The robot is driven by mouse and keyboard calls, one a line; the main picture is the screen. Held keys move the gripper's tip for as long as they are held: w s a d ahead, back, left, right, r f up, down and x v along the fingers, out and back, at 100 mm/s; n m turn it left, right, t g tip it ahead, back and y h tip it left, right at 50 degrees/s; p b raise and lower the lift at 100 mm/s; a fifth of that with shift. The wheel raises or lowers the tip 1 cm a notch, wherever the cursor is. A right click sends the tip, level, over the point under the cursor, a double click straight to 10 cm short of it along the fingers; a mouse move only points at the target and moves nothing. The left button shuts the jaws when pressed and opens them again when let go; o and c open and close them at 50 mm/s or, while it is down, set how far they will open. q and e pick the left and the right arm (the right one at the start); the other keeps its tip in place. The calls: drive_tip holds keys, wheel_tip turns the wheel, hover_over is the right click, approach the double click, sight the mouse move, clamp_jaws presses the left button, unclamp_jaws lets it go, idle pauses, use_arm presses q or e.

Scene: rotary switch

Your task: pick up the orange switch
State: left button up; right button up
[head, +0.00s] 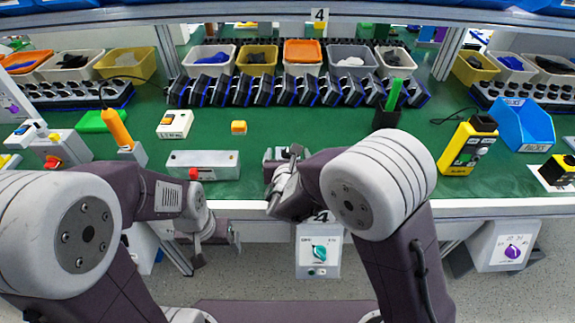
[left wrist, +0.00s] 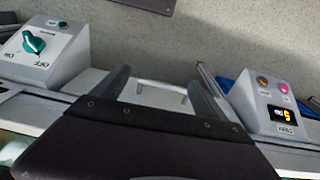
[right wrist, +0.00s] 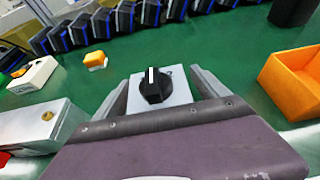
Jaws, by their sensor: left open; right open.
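A small yellow-orange block (head: 239,127), the closest match to the orange switch, lies on the green tabletop; it also shows at the upper left in the right wrist view (right wrist: 96,60). My right gripper (right wrist: 160,84) is open over the table, to the right of and nearer than that block. A grey box with a black rotary knob (right wrist: 153,88) shows between its fingers; whether they touch it, I cannot tell. My left gripper (left wrist: 160,84) is open and empty, low at the table's front edge, away from the block.
A grey box with a red button (head: 203,165) stands left of my right gripper. An orange bin (right wrist: 292,80) is to its right in the right wrist view. A row of black-and-blue holders (head: 290,90) lines the back. A teal-knob panel (head: 319,252) hangs at the front.

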drive_tip(key=shift+w, duration=0.2)
drive_tip(key=shift+s, duration=0.15)
drive_tip(key=shift+c, duration=1)
drive_tip(key=c, duration=1.5)
drive_tip(key=shift+r, duration=0.1)
